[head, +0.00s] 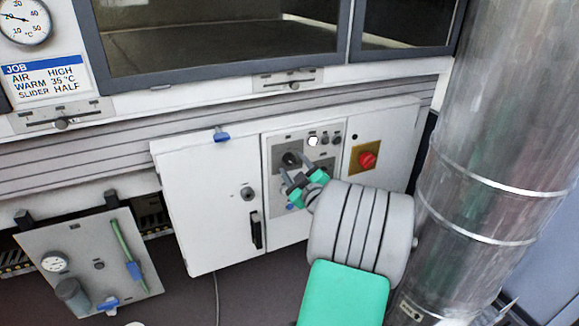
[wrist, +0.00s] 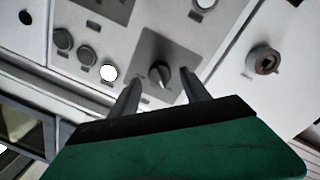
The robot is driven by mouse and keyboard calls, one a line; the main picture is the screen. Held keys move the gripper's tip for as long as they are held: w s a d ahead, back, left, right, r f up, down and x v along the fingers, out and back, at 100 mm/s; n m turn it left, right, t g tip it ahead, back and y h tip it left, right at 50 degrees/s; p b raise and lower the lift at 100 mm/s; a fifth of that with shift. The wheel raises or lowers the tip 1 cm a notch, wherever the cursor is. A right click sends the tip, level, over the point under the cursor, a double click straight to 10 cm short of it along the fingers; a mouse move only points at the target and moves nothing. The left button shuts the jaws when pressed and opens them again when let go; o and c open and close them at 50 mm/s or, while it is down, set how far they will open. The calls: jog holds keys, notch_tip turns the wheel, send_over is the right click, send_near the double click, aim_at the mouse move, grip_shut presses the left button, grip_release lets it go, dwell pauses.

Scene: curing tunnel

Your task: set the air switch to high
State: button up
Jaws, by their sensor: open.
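A dark rotary knob on a grey plate, which I take for the air switch (head: 290,158), is at the upper left of the cabinet's control panel. In the wrist view the knob (wrist: 160,73) shows a pale pointer mark, but its label is too small to read. My gripper (head: 297,172) is open in front of the panel. In the wrist view its two fingers (wrist: 160,82) appear on either side of the knob. I cannot tell whether they touch it. The job card (head: 45,78) reads air high, warm 35 °C, slider half.
A lit white lamp (wrist: 108,72) and dark buttons (wrist: 75,46) sit beside the knob. A red knob (head: 367,160) on a yellow plate is to the right. A door lock (wrist: 264,60) is on the cabinet's left door. A large metal duct (head: 500,130) stands close on the right.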

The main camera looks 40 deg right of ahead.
jog(key=shift+w+d, duration=0.25)
jog(key=shift+w, duration=0.45)
jog(key=shift+c, duration=0.3)
grip_shut()
